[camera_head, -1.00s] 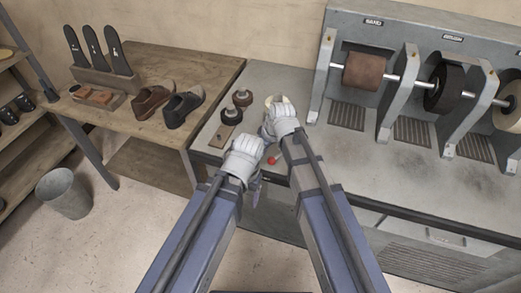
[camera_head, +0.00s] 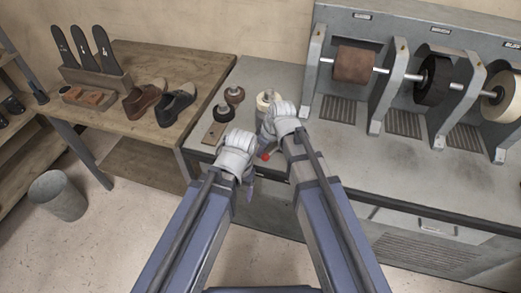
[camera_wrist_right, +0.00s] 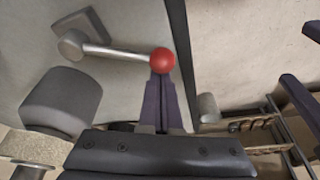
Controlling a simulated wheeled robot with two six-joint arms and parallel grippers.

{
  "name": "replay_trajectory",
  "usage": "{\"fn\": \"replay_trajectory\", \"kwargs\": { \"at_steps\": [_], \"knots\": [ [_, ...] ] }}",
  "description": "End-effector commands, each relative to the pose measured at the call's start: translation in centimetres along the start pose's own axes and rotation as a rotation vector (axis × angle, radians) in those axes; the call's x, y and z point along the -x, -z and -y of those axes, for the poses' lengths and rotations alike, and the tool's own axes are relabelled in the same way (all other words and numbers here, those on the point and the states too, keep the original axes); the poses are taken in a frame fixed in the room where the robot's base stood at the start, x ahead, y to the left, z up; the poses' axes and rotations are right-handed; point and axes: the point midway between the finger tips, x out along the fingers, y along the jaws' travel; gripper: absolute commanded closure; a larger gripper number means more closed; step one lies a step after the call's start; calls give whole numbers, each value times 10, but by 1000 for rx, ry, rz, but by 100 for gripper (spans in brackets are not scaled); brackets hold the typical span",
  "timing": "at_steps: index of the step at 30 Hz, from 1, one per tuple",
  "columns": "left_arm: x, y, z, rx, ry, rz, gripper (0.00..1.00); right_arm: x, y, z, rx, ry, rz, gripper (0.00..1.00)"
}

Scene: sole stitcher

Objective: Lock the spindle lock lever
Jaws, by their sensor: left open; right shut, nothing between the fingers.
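The spindle lock lever shows in the right wrist view as a silver rod (camera_wrist_right: 112,52) with a red ball knob (camera_wrist_right: 163,60), running from a round pivot on a small grey plate (camera_wrist_right: 80,25). The knob also shows in the head view (camera_head: 265,156), between my two grippers. My right gripper (camera_wrist_right: 162,82) is shut and empty. Its fingertips are right at the knob's lower side in the wrist view; whether they touch it I cannot tell. My left gripper (camera_head: 250,188) is open, left of and nearer than the knob; its fingers are partly hidden.
The sole stitcher's bench continues right under the large rollers (camera_head: 354,64). A wooden table with shoes (camera_head: 176,100) adjoins at left.

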Motion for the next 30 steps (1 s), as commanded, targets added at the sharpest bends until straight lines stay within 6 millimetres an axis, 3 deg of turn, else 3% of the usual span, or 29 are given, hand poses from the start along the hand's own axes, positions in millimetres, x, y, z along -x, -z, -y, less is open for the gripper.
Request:
{"fn": "replay_trajectory", "kwargs": {
  "at_steps": [8, 30],
  "knots": [
    [0, 0, 0, 0, 0, 0, 24, 4, -13, 3, 115, 38, 1, 100],
    [0, 0, 0, 0, 0, 0, 24, 23, -72, -8, 707, 229, 0, 100]
  ]
}}
